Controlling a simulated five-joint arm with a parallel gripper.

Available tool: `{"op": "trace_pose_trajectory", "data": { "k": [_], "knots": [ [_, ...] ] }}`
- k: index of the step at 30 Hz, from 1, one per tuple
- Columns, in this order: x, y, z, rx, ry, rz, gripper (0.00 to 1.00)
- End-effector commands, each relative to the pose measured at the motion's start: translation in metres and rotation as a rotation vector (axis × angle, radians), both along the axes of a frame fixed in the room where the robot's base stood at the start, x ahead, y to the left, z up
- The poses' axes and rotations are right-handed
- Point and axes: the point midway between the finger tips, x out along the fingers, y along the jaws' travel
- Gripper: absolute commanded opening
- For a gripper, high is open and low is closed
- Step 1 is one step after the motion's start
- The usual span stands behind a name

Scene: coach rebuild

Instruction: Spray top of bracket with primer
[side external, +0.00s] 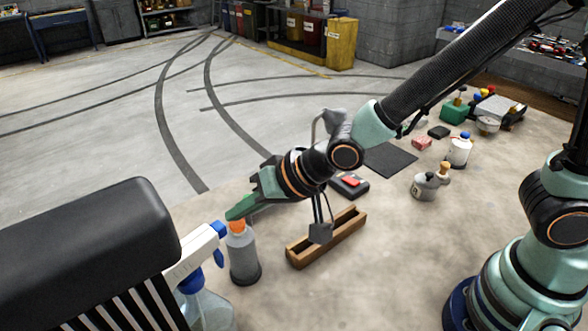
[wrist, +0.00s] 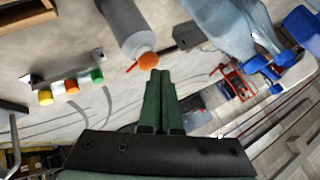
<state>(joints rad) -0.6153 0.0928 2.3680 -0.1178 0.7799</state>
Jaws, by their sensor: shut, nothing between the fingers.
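A grey can with an orange cap (side external: 244,255) stands upright near the table's left edge in the side view. It also shows in the wrist view (wrist: 124,25), with a thin red straw at its cap. My gripper (side external: 238,211) is shut and empty, its green fingertips right at the orange cap. In the wrist view the shut fingertips (wrist: 158,73) are beside the cap; I cannot tell whether they touch it. A small grey block (side external: 320,233), possibly the bracket, is at the wooden tray (side external: 345,233) right of the can; I cannot be sure what it is.
A clear spray bottle with a white and blue trigger (side external: 206,309) stands left of the can. A black padded object (side external: 85,255) fills the left foreground. A dark mat (side external: 388,159), a grey pot (side external: 424,188) and a white bottle (side external: 459,152) are farther right. Front table space is clear.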

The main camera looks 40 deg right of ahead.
Motion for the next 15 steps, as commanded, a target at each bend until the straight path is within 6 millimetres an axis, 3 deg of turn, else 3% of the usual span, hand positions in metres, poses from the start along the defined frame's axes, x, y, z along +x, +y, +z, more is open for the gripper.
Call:
{"op": "trace_pose_trajectory", "data": {
  "k": [15],
  "knots": [
    [0.001,0.0,0.044,0.002,-0.003,0.0,0.0]
  ]
}}
